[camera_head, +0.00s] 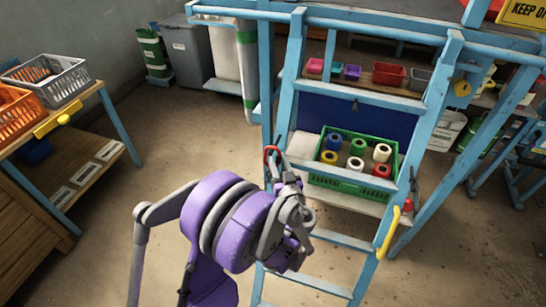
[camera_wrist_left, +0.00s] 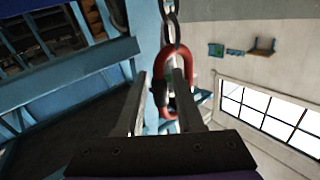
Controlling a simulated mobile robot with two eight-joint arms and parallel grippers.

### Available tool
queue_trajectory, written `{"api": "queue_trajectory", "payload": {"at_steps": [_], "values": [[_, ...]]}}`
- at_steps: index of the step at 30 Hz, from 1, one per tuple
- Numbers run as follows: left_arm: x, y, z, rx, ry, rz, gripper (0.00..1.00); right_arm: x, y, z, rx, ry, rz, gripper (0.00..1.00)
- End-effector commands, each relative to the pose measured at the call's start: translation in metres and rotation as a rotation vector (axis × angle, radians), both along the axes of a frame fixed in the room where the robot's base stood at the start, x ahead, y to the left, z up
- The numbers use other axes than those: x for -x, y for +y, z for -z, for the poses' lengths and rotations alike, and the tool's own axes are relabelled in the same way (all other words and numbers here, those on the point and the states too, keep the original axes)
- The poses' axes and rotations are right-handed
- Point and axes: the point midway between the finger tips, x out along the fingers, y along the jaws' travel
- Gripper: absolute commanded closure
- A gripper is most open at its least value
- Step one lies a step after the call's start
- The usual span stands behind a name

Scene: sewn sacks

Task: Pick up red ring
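The red ring (camera_head: 272,152) is at the left post of the blue frame, just beyond my left gripper (camera_head: 277,172). In the left wrist view the red ring (camera_wrist_left: 190,62) hangs from a metal chain (camera_wrist_left: 170,22). My left gripper (camera_wrist_left: 160,78) is open there, with its two fingers apart. The ring's lower part shows between the fingers, and the right finger covers some of it. I cannot tell whether a finger touches it. My right gripper is in neither view.
A green crate (camera_head: 345,185) with several coloured rolls stands on the ladder-like blue frame (camera_head: 290,80). A yellow handle (camera_head: 388,232) is on its right leg. A table with a grey basket (camera_head: 62,88) and an orange basket (camera_head: 14,115) stands left. Floor between is clear.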

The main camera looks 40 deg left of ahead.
Motion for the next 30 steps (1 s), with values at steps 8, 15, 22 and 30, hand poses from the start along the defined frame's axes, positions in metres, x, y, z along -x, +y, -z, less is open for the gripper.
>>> {"api": "queue_trajectory", "payload": {"at_steps": [8,15,22,30], "values": [[0.0,0.0,0.0,0.0,0.0,0.0,1.0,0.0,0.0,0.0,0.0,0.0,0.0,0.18],[0.0,-0.001,0.0,0.0,0.0,0.0,1.0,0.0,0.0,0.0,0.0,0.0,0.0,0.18],[0.0,-0.001,-0.001,0.0,0.0,0.0,1.0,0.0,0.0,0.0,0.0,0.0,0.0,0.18],[0.009,-0.004,-0.015,0.0,0.0,0.001,1.0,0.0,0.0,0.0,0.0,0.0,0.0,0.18]]}}
